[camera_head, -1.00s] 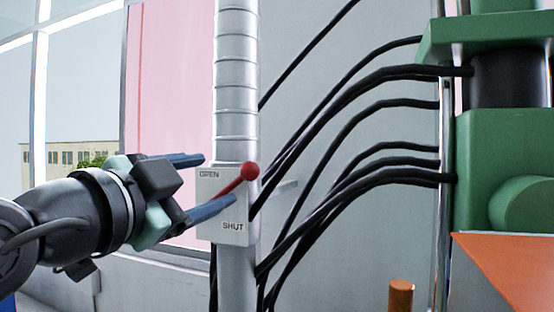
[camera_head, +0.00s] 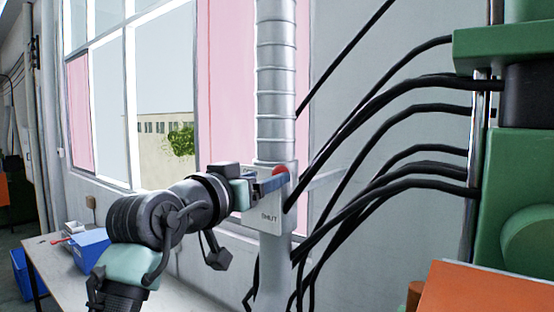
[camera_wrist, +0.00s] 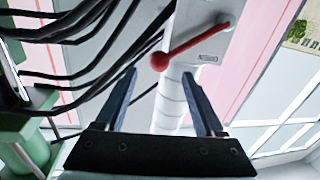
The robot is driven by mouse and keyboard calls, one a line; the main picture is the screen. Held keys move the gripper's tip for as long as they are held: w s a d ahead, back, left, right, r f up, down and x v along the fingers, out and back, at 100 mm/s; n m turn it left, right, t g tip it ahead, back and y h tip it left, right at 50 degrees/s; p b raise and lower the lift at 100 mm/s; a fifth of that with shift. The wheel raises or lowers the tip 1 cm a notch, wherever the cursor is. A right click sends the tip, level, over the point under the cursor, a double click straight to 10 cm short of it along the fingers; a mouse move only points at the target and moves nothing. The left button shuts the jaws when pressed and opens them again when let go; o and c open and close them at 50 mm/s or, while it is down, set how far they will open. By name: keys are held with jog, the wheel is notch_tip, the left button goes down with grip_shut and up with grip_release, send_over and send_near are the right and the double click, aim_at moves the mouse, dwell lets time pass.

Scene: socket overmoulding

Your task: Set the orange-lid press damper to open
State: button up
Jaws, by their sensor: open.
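The damper is a grey box (camera_head: 262,222) on a vertical ribbed metal duct (camera_head: 276,90), beside the green press. The red lever's ball (camera_head: 280,170) is near the top of the box. In the wrist view the red lever (camera_wrist: 200,40) slants across the box, its ball (camera_wrist: 160,61) beyond the fingertips and between them in the picture. My gripper (camera_head: 273,184) is open and empty, in front of the box; contact with the lever cannot be told.
The green press (camera_head: 520,180) with an orange lid (camera_head: 488,288) stands at right. Several black cables (camera_head: 400,110) run from it past the duct. A table (camera_head: 60,258) with a blue bin (camera_head: 88,248) is at lower left. Windows are behind.

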jog(key=shift+p+x, duration=1.05)
jog(key=shift+x, duration=1.55)
grip_shut()
jog(key=shift+f, duration=0.15)
